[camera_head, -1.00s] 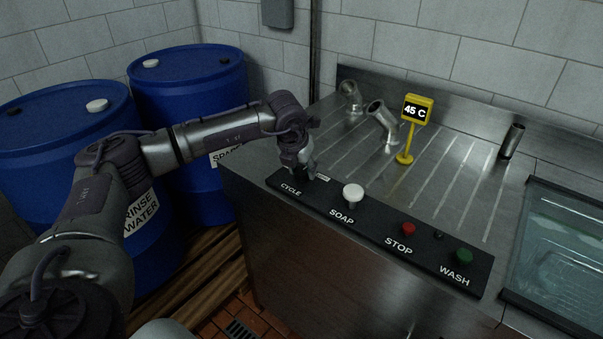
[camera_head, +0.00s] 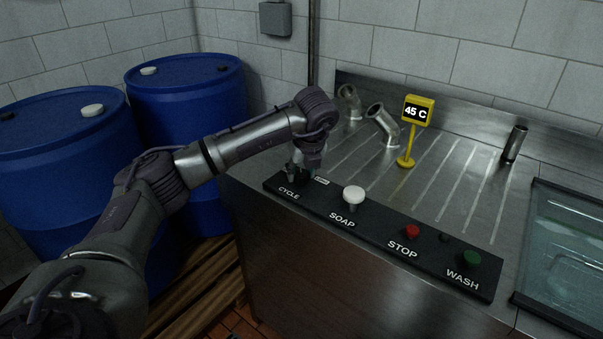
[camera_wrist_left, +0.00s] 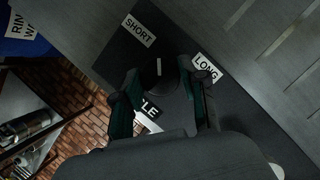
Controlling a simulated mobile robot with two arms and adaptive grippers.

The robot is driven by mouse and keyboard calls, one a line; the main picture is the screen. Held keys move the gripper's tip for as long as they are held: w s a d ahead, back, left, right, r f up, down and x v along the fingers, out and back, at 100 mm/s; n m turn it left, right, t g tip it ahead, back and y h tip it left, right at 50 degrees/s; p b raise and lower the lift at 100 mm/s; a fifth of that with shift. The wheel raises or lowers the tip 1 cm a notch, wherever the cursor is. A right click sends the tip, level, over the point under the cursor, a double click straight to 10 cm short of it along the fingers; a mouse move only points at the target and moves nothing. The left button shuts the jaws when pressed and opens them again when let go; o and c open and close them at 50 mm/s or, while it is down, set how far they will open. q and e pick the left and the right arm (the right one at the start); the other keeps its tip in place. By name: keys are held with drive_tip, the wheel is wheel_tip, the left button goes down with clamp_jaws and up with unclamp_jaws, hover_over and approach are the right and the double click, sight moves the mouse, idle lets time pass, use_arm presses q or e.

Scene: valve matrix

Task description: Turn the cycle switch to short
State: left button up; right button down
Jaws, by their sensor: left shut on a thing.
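The black cycle switch knob (camera_wrist_left: 165,78) shows in the left wrist view, with a short pale mark on it. The mark points to the gap between the SHORT label (camera_wrist_left: 138,30) and the LONG label (camera_wrist_left: 206,67). My left gripper (camera_wrist_left: 160,84) is shut on the knob, one finger on each side. In the head view my left gripper (camera_head: 297,174) points down at the left end of the black control panel (camera_head: 375,224), above the CYCLE label (camera_head: 289,193), and hides the knob. My right gripper is not in view.
Behind stand bent metal pipes (camera_head: 383,122) and a yellow 45 C display (camera_head: 417,111). Blue barrels (camera_head: 190,90) stand left, a water basin (camera_head: 570,255) right.

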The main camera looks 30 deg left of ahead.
use_arm(q)
drive_tip(key=shift+n, duration=0.3)
drive_tip(key=o, duration=1.1)
drive_tip(key=shift+o, duration=0.2)
drive_tip(key=v, duration=1.2)
drive_tip(key=shift+w, duration=0.1)
